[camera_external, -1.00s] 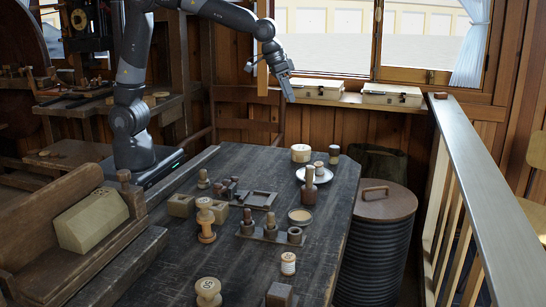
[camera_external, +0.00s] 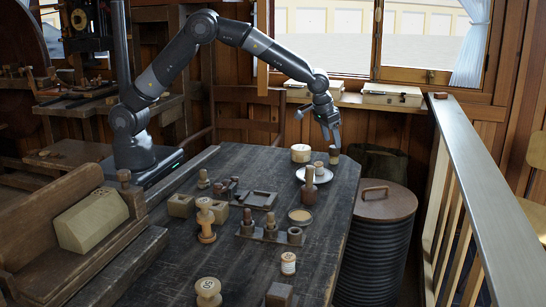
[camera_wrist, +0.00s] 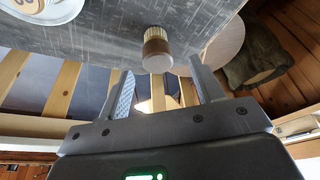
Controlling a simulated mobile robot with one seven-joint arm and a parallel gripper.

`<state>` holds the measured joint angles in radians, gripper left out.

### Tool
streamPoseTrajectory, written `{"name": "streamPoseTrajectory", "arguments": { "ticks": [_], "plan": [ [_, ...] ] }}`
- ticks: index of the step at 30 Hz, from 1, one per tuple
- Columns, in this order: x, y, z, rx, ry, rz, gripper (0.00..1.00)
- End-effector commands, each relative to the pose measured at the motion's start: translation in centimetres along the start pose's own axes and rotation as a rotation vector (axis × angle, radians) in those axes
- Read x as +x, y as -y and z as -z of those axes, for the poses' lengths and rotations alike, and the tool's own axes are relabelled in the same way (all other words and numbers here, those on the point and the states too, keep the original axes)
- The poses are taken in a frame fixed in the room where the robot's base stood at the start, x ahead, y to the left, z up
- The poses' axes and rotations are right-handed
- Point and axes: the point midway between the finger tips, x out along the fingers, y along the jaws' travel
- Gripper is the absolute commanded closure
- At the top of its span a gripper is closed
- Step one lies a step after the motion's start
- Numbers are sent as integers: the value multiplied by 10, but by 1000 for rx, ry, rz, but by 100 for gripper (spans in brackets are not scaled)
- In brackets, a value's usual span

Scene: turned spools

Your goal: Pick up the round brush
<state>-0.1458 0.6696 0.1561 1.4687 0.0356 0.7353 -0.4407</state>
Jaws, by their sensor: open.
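The round brush appears to be the small short cylinder (camera_external: 333,157) standing at the far right end of the dark table.
A wide pale spool (camera_external: 301,154) stands left of the brush. A white plate (camera_external: 326,177) with a small cylinder (camera_external: 319,169) is close in front. A dark bottle-like piece (camera_external: 309,190) stands nearby. A lidded ribbed bin (camera_external: 373,240) is beside the table.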

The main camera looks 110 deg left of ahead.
Motion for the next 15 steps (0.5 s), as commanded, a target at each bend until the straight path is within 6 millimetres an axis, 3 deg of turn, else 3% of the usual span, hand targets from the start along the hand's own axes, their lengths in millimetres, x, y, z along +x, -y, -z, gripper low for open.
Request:
{"name": "streamPoseTrajectory", "arguments": {
  "ticks": [8, 15],
  "plan": [
    [26, -1, 0, 0, 1, 0, 39],
    [61, -3, 0, 0, 1, 0, 39]
  ]
}}
